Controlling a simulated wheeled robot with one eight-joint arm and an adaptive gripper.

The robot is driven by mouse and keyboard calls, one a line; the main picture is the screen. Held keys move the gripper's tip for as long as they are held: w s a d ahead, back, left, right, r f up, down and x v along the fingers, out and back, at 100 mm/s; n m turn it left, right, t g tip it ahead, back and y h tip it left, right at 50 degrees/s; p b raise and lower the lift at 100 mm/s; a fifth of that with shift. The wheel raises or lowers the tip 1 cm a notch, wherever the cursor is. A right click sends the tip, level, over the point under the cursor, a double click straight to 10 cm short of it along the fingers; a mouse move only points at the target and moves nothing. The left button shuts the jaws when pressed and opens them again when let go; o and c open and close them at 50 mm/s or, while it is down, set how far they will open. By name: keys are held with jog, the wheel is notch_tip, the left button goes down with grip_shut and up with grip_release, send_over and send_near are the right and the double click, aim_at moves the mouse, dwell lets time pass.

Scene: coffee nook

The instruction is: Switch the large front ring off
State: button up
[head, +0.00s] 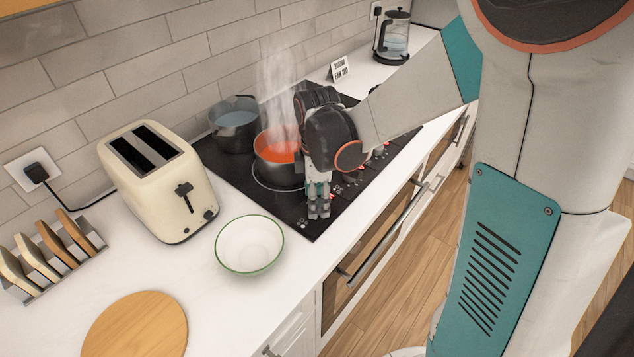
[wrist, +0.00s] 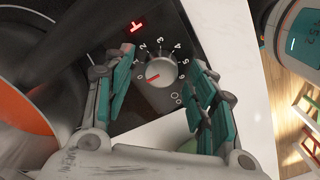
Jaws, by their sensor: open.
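A control knob (wrist: 160,71) on the black hob (head: 240,180) shows in the wrist view, with numbers 0 to 6 around it. Its red pointer faces left and slightly down, at about the 0. A red symbol (wrist: 137,26) glows on the panel just beyond the knob. My gripper (head: 318,203) is over the hob's front edge strip; in the wrist view its open fingers (wrist: 162,82) stand on either side of the knob, with gaps.
A dark pot (head: 234,128) stands on the back of the hob. Other knobs with red lights (head: 365,168) lie along the front strip. A white bowl (head: 249,245) and cream toaster (head: 160,180) stand left of the hob. A glass kettle (head: 394,38) is at the back.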

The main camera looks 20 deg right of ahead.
notch_tip(320, 180, up, 12)
jog(key=shift+s+f, duration=0.15)
jog(key=shift+f, duration=0.1)
dwell(0.4)
jog(key=s+r+m+t, duration=0.2)
jog(key=s+m+t, duration=0.5)
jog(key=s+m, duration=0.6)
jog(key=shift+r+m, duration=0.4)
jog(key=shift+m, duration=0.7)
